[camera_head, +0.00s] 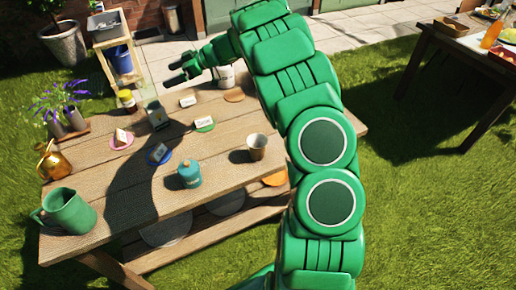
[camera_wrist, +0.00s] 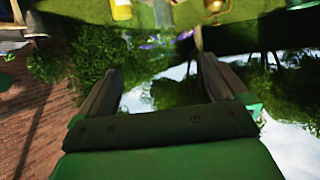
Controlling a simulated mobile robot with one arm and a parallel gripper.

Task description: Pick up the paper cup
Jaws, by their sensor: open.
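A small pale grey-beige cup (camera_head: 257,147), which looks like the paper cup, stands upright near the right front part of the wooden table (camera_head: 110,200). My gripper (camera_head: 172,72) is open and empty above the far side of the table, well apart from the cup, up and to its left in the head view. In the wrist view my gripper's two fingers (camera_wrist: 157,66) are spread, with only background between them. The cup cannot be made out in the wrist view.
A teal lidded jar (camera_head: 190,174) stands left of the cup. A green jug (camera_head: 69,211), a copper pot (camera_head: 52,162), a dark lantern-like item (camera_head: 156,115), a yellow jar (camera_head: 127,100) and a white container (camera_head: 224,77) are also on the table. Small cards stand on coloured discs mid-table.

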